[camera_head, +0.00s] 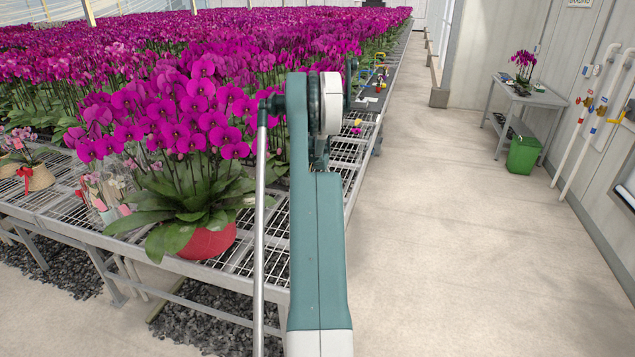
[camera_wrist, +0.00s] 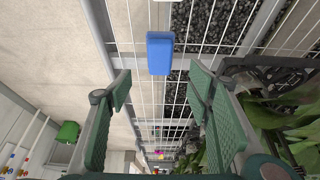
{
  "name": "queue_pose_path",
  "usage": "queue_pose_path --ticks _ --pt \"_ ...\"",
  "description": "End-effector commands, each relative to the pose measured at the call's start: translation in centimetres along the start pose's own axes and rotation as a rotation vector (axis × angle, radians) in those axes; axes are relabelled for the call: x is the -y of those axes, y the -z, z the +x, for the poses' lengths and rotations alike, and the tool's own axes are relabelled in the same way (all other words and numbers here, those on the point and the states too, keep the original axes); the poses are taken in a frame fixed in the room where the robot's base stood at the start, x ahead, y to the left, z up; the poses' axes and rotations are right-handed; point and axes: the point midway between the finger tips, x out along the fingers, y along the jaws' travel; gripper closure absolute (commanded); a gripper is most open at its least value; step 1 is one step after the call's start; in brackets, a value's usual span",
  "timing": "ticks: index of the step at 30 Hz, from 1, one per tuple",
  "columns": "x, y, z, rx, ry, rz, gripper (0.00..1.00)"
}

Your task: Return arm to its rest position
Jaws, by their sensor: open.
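My arm (camera_head: 317,250) stands upright in the middle of the head view, in front of the bench. My gripper (camera_wrist: 161,88) shows in the wrist view with its two green fingers spread apart and nothing between them. In the head view the gripper is mostly or wholly hidden behind my arm. A blue block (camera_wrist: 160,54) lies on the wire mesh bench top, just beyond the fingertips in the wrist view and apart from them.
A mesh bench (camera_head: 262,222) carries many magenta orchids (camera_head: 190,120), one large plant in a red pot (camera_head: 210,242). Several small coloured items sit farther along the bench. The aisle floor (camera_head: 440,230) is clear. A green bin (camera_head: 523,155) stands by a side table (camera_head: 535,98).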

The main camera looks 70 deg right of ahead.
Motion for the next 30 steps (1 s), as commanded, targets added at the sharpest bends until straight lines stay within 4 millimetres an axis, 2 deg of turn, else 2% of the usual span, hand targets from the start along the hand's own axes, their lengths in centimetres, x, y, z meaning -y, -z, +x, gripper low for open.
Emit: queue_pose_path --ticks 14,19,23,26,30 --pt "0.1 0.0 -0.1 0.000 0.000 -0.001 0.49" --pt "1.1 0.1 -1.3 -0.008 0.008 -0.015 0.49" --pt "3.5 0.3 -3.8 -0.028 0.025 -0.049 0.49" --pt "6.1 0.5 -6.8 -0.050 0.045 -0.088 0.49" --pt "10.7 0.4 -12.1 -0.091 0.081 -0.156 0.49"
